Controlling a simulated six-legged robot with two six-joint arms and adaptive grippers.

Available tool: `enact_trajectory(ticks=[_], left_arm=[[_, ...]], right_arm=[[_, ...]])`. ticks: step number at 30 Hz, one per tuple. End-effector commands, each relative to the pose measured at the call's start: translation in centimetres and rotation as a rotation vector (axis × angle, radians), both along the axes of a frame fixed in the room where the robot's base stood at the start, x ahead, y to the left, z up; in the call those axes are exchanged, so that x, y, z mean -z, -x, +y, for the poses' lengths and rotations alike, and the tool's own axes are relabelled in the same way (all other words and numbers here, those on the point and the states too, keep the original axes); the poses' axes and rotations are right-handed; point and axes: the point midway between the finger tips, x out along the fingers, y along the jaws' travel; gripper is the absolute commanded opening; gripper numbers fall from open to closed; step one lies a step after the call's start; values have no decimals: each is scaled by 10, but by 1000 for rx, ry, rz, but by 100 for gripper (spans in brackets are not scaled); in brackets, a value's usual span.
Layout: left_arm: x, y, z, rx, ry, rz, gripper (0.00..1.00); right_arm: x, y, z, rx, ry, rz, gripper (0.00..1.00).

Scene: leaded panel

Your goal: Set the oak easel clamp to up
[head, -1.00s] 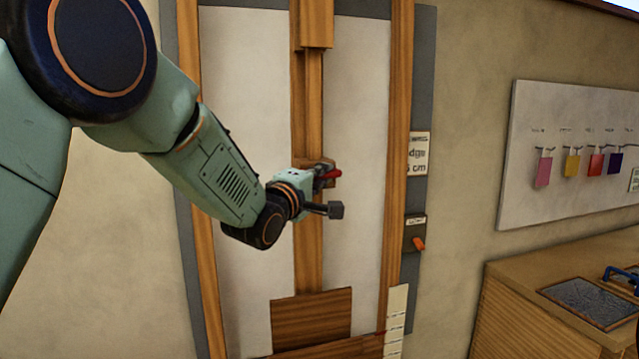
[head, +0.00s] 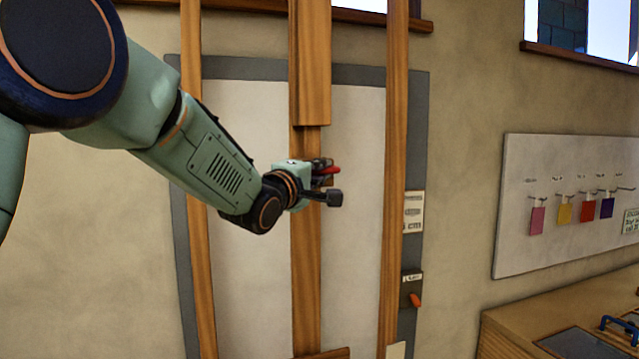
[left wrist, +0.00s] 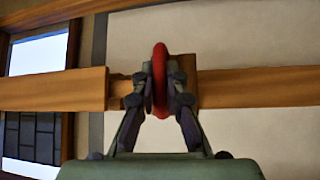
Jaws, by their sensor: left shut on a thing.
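The oak easel's centre post (head: 306,250) runs upright in the head view, with a thicker oak piece (head: 311,80) above. The clamp shows as a red handle (head: 329,171) just below that thicker piece. My left gripper (head: 326,182) is at the post, shut on the red handle. In the left wrist view the red handle (left wrist: 160,80) stands between the two dark fingers (left wrist: 160,100), with a small wooden block (left wrist: 186,75) behind it against the post. The fingers partly hide the clamp. My right gripper is not in view.
Oak side rails (head: 396,150) flank the post in front of a pale panel. A dark box with an orange lever (head: 415,299) is at the right. A board with coloured tags (head: 500,200) and a wooden bench (head: 500,325) stand further right.

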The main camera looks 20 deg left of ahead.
Motion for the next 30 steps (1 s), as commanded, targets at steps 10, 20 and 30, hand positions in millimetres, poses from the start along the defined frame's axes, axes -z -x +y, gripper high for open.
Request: enact_trajectory(ticks=[10, 20, 30], left_arm=[[-18, 1, 0, 1, 2, -16, 0], [-18, 1, 0, 0, 3, -18, 21], [-13, 1, 0, 0, 1, -7, 36]], right_arm=[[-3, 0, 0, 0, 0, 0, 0], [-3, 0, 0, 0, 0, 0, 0], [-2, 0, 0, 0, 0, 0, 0]])
